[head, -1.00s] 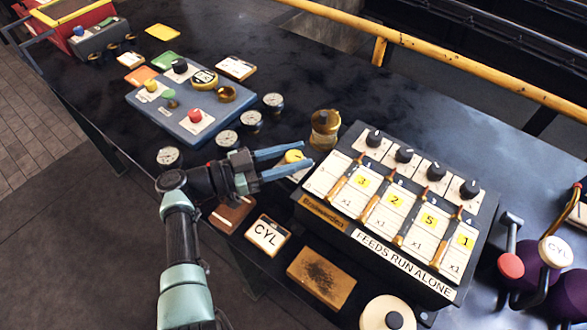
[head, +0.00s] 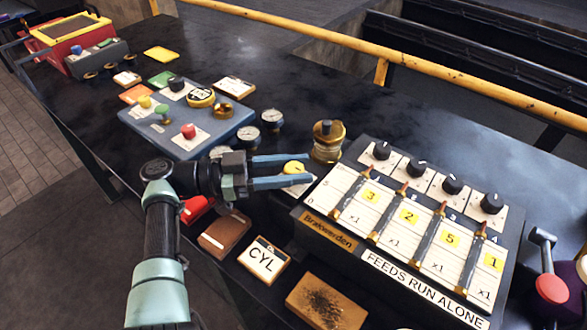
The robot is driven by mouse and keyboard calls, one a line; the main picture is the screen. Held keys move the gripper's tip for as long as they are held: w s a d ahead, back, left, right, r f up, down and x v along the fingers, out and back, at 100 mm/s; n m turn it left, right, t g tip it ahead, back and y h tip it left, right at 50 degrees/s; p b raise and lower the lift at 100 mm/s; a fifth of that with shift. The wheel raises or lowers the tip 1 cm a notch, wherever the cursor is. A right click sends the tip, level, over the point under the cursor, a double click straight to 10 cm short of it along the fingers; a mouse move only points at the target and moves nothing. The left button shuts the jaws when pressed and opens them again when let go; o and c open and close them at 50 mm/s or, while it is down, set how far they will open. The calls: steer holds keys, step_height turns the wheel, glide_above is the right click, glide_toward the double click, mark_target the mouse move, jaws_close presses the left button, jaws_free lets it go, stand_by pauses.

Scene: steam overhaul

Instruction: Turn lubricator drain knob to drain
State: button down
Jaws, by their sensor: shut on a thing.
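A yellow knob (head: 293,168) sits over a pale plate beside the left end of the lubricator box (head: 335,243). My gripper (head: 311,169) reaches in from the left, its two blue fingers on either side of the knob, shut on it. The fingers hide parts of the knob and its plate, so its pointer and any markings cannot be read. The lubricator box has several black knobs along its back and sloping white scales with yellow number tags.
A brass pot (head: 327,143) stands just behind the fingers. A blue control panel (head: 180,142) with coloured knobs and gauges lies to the left. A CYL card (head: 264,260) and a brown pad (head: 327,303) lie in front. A yellow rail (head: 300,43) runs along the back.

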steer(key=shift+d, duration=0.1)
steer(key=shift+c, duration=2.2)
jaws_free()
steer(key=s+a+b, duration=0.2)
steer(key=a+b, duration=1.1)
